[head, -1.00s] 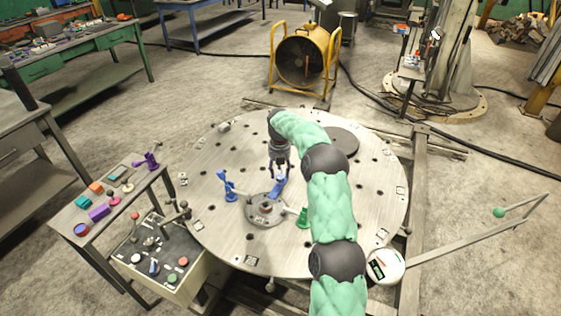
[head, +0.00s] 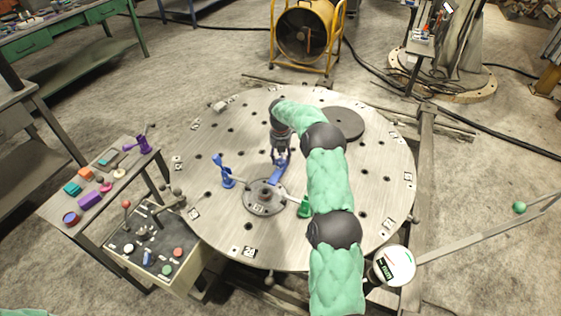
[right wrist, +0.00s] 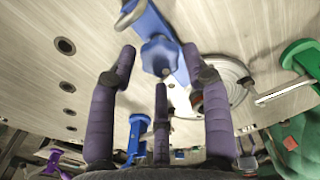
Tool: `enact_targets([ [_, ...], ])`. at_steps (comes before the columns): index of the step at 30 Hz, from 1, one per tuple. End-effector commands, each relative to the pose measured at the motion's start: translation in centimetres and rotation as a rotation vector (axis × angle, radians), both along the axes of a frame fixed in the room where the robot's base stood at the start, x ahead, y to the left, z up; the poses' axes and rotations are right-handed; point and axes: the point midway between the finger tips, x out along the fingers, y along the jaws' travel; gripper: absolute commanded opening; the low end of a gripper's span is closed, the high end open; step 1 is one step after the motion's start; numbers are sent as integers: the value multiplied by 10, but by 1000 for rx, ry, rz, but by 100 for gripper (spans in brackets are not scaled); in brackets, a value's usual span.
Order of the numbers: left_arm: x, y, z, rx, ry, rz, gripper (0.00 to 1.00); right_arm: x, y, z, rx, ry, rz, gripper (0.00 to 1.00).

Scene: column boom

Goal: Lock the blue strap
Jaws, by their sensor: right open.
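A blue piece (head: 277,174) lies on the round table near the central hub (head: 265,197), directly at my right gripper (head: 280,161). In the right wrist view this blue piece (right wrist: 160,54) is a bar with a faceted knob, in front of and between the spread fingers. My right gripper (right wrist: 160,66) is open; I cannot tell whether a fingertip touches the piece. A second blue piece (head: 226,172) stands upright left of the hub and also shows in the right wrist view (right wrist: 136,138). Which blue piece is the strap is unclear. My left gripper is out of view.
A green clamp (head: 304,207) stands right of the hub, close to my right arm. The round table (head: 215,215) has several holes and a dark disc (head: 344,124). A control box (head: 150,250) and a side table with coloured blocks (head: 90,199) stand left.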

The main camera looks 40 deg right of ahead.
Motion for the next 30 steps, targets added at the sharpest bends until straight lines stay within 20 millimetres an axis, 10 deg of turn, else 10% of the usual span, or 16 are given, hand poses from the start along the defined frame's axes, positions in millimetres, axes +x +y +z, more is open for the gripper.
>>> enact_targets([
  [14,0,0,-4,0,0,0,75,0,0,-16,-1,-1,0,49],
  [20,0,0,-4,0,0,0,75,0,0,-16,-1,-1,0,6],
  [30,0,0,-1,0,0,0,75,0,0,-15,0,0,-35,5],
])
